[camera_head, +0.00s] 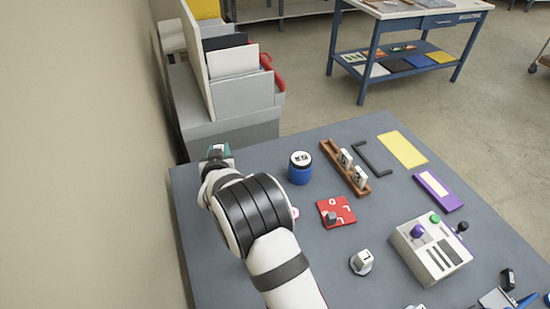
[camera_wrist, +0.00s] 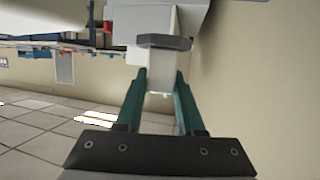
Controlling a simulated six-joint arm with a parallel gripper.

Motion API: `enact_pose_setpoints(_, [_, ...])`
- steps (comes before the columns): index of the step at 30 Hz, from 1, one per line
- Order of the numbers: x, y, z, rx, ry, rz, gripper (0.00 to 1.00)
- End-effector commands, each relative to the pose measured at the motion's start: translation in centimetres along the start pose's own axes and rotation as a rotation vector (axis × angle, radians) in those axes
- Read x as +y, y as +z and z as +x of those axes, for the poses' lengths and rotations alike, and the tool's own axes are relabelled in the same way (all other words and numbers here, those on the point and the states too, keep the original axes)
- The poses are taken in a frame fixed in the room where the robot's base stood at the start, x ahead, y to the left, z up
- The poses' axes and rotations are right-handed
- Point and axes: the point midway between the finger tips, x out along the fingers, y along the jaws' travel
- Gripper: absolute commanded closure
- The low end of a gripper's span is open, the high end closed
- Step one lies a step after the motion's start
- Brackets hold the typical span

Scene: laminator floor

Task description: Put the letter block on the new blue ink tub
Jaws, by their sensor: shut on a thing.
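My gripper (camera_wrist: 160,82) has teal fingers closed on a white block (camera_wrist: 160,79) with a grey, flat-edged flange at its far end. In the head view my gripper (camera_head: 217,151) is at the table's far left corner, left of the blue tub and apart from it. The held block is mostly hidden there, and I cannot read a letter on it. The blue ink tub (camera_head: 299,175) stands upright on the table, with a white top bearing black marks. Two white letter blocks (camera_head: 345,157) (camera_head: 360,177) stand in a wooden rack right of the tub.
A red mat (camera_head: 345,208) with a dark knob, a white block on a pale base (camera_head: 362,261) and a grey control box (camera_head: 432,250) are on the table (camera_head: 305,245). Grey trays (camera_head: 240,95) stand beyond the far left edge. Space between gripper and tub looks clear.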

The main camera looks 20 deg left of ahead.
Motion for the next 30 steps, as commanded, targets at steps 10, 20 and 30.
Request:
enact_pose_setpoints(10, [16.6, -4.6, -2.9, 0.006, 0.255, 0.095, 1.0])
enact_pose_setpoints(20, [31.2, -6.5, -10.0, 0.003, 0.504, 0.185, 1.0])
enact_pose_setpoints(30, [26.9, -4.0, -5.4, -0.001, 0.524, 0.192, 1.0])
